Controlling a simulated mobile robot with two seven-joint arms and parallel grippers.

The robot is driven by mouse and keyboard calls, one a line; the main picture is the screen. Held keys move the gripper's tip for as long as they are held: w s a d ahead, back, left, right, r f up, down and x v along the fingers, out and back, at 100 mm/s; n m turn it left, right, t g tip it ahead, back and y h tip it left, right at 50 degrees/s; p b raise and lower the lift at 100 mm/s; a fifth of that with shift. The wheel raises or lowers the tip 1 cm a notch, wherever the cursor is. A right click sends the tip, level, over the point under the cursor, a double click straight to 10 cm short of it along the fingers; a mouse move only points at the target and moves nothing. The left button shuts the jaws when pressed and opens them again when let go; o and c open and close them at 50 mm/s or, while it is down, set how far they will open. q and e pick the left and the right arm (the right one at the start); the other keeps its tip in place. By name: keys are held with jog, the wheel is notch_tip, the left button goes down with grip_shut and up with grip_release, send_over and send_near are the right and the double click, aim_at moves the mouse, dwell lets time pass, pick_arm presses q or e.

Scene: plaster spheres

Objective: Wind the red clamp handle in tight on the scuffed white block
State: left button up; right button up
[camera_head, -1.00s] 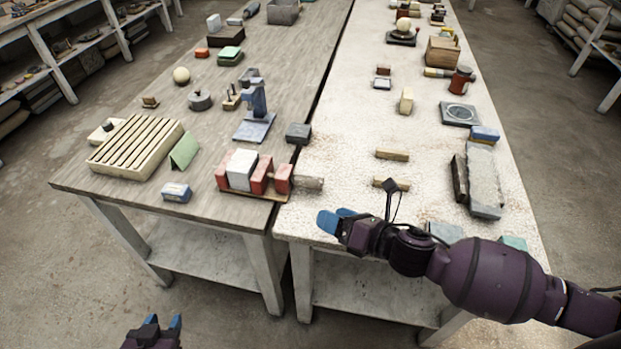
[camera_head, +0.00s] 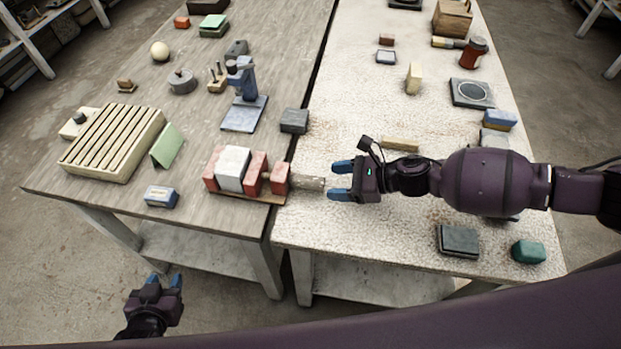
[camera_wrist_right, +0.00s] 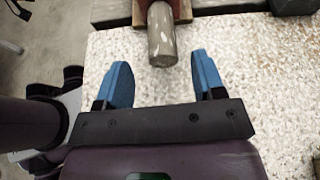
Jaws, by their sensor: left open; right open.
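The red clamp (camera_head: 279,179) lies on the grey wooden table near its right edge. The scuffed white block (camera_head: 233,168) sits between its red jaws. The clamp's handle (camera_head: 308,183) is a worn grey-brown cylinder pointing right, over the gap toward the white table. It also shows in the right wrist view (camera_wrist_right: 162,38). My right gripper (camera_head: 340,181) is open, level with the handle. In the wrist view its blue fingers are apart on either side of the handle's end, and neither visibly touches it. My left gripper (camera_head: 165,281) is open and empty, in front of the grey table.
A dark box (camera_head: 458,240) lies on the white table (camera_head: 340,235), whose front left is clear.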

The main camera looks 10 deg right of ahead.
aim_at(317, 180)
jog(key=x, duration=0.5)
jog(key=shift+w+a, duration=0.15)
pick_arm(q)
jog(key=shift+w+r, duration=0.45)
pick_arm(e)
jog(key=shift+x, duration=0.85)
jog(key=shift+c, duration=0.4)
jog(key=c, duration=0.8)
jog(key=shift+c, duration=0.2)
jog(key=shift+w+f+m+g+y, duration=0.1)
jog(key=shift+m+g+y, duration=0.3)
jog(key=shift+m+g, duration=0.6)
pick_arm(q)
jog(key=shift+d+f+b, duration=0.1)
jog(key=shift+f+b, duration=0.8)
jog(key=shift+f, duration=0.15)
pick_arm(e)
jog(key=shift+m+g+y, duration=0.3)
jog(key=shift+m+g, duration=0.2)
jog(key=shift+m, duration=0.8)
